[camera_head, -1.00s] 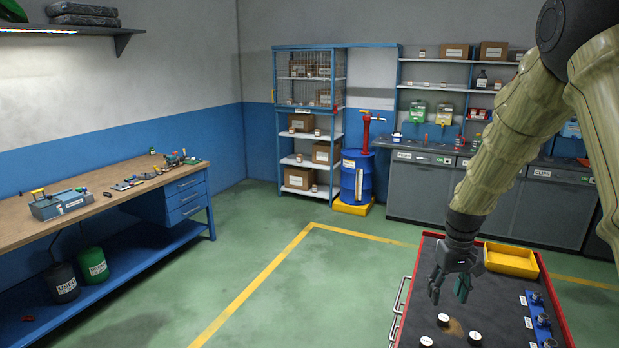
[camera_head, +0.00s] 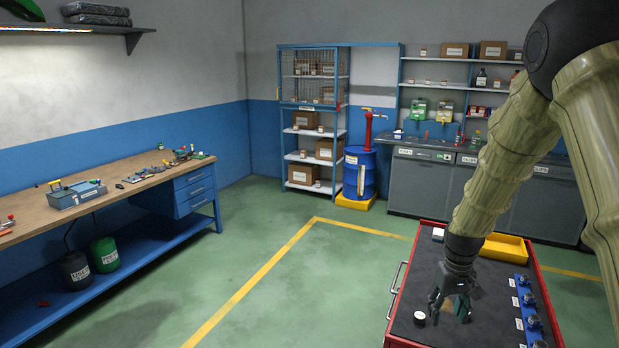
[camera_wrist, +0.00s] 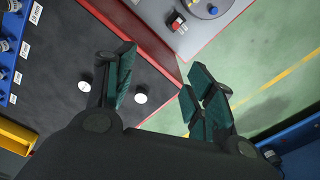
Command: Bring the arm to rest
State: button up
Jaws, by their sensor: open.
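My gripper (camera_head: 452,306) hangs from my arm over the dark top of the red cart (camera_head: 404,324) in the head view. Its fingers are apart with nothing between them. The wrist view shows the open fingers (camera_wrist: 163,97) with dark green pads, and the cart's red edge (camera_wrist: 148,38) passes behind them. Two white-topped round items (camera_wrist: 140,97) lie on the cart top near the left finger. One white-topped item (camera_head: 419,318) shows left of my gripper in the head view.
A yellow tray (camera_head: 506,247) sits at the cart's far end. A blue rack (camera_head: 521,298) with labelled fittings lines its right side. A workbench (camera_head: 110,198) stands at left. A blue drum (camera_head: 360,172) and grey cabinets (camera_head: 421,186) stand at the back. The green floor between is clear.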

jog(key=s+a+f, duration=0.3)
jog(key=s+f, duration=0.5)
jog(key=f, duration=0.3)
jog(key=s+a+f, duration=0.2)
jog(key=s+f, duration=0.6)
jog(key=f, duration=0.3)
jog(key=s+a+f, duration=0.2)
jog(key=s+f, duration=0.1)
jog(key=s, duration=0.6)
jog(key=s+a+f, duration=0.3)
jog(key=s+f, duration=0.1)
jog(key=s, duration=0.4)
jog(key=s+a+f, duration=0.2)
jog(key=s+f, duration=0.1)
jog(key=s, duration=0.6)
notch_tip(320, 180, down, 10)
jog(key=b, duration=1)
jog(key=shift+w+m, duration=0.3)
jog(key=shift+w, duration=0.05)
jog(key=shift+a+r, duration=0.1)
